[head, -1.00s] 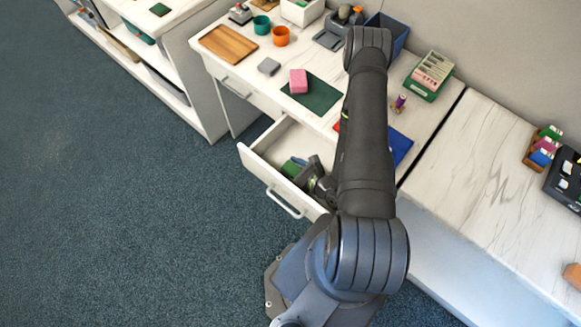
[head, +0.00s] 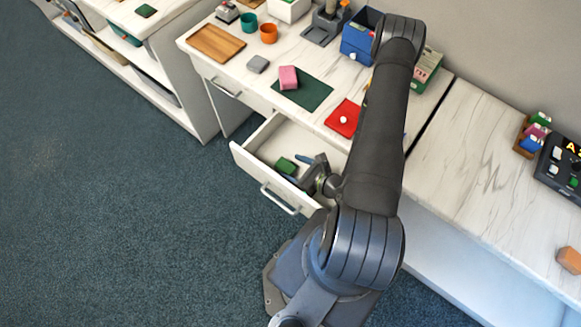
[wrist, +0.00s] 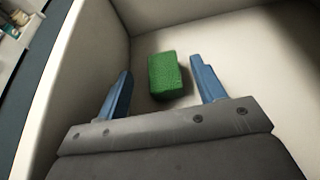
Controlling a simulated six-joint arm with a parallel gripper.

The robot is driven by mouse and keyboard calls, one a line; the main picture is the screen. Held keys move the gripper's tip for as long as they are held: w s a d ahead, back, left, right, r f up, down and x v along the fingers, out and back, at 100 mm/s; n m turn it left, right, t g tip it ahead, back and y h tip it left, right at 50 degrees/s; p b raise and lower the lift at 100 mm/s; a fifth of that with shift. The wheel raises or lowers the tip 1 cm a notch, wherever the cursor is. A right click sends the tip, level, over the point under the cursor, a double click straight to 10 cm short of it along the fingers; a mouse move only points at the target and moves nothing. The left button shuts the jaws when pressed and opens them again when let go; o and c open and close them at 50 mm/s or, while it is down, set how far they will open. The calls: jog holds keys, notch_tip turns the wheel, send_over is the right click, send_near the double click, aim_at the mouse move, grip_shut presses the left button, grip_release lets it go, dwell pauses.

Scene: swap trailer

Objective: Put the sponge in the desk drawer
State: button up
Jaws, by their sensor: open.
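A green textured sponge (head: 286,166) lies on the floor of the open desk drawer (head: 246,161). My gripper (head: 299,169) is low at the drawer, with its blue fingers spread open around the sponge's near side. In the wrist view, the sponge (wrist: 166,75) sits between and slightly beyond the fingers (wrist: 161,72), with a gap on each side. The drawer walls (wrist: 92,50) stand around it. My arm hides the drawer's right part.
On the desk are a pink block (head: 288,77) on a dark green mat (head: 308,95), a grey block (head: 258,64), a wooden board (head: 215,43) and a red mat (head: 343,118). Teal (head: 248,23) and orange (head: 268,33) cups stand behind. Floor is clear at left.

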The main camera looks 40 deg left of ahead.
aim_at(288, 167)
jog(key=shift+r, duration=2.6)
notch_tip(288, 167, down, 7)
jog(key=shift+r, duration=0.2)
jog(key=shift+a+f, duration=0.15)
jog(key=shift+f, duration=0.2)
jog(key=shift+x, duration=2.25)
jog(key=shift+a, duration=0.1)
